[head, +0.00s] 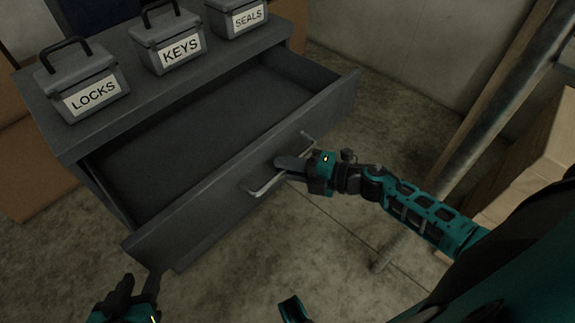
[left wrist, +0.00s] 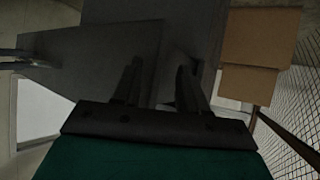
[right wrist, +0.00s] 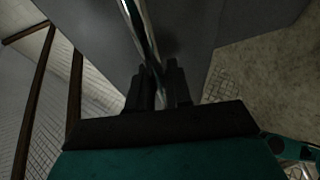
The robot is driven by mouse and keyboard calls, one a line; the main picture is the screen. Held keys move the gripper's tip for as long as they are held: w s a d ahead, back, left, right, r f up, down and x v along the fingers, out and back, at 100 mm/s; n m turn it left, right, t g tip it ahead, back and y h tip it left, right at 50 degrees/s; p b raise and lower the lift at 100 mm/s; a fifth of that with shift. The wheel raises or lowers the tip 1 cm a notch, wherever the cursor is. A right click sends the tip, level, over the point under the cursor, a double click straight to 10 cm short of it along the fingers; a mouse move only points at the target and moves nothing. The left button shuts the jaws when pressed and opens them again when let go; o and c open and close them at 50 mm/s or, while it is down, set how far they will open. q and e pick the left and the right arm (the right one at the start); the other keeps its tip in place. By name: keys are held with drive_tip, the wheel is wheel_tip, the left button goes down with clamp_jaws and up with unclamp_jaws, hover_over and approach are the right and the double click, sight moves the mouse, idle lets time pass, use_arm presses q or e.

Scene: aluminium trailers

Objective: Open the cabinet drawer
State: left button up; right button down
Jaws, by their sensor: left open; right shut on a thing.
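The grey cabinet (head: 65,135) stands at the upper left of the head view. Its drawer (head: 205,207) is pulled well out, and the inside that shows is empty. A metal bar handle (head: 262,187) runs along the drawer front. My right gripper (head: 283,163) is shut on the handle near its middle. In the right wrist view the shiny handle (right wrist: 140,30) runs between the fingers (right wrist: 158,85). My left gripper (head: 135,288) is open and empty, low at the left, near the drawer's near front corner. The left wrist view shows its fingers (left wrist: 158,82) apart before grey panels.
Grey boxes labelled LOCKS (head: 92,96), KEYS (head: 178,50) and SEALS (head: 245,18) stand on the cabinet top. Cardboard boxes (head: 540,150) and a slanted pole (head: 480,125) are at the right. Bare concrete floor (head: 335,235) lies before the drawer.

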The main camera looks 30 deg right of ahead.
drive_tip(key=c, duration=1.1)
unclamp_jaws()
use_arm(q)
drive_tip(key=shift+s+r+p, duration=0.15)
drive_tip(key=shift+r+p, duration=0.25)
drive_tip(key=shift+p, duration=0.15)
use_arm(e)
drive_tip(key=v, duration=1.3)
drive_tip(key=shift+r, duration=0.15)
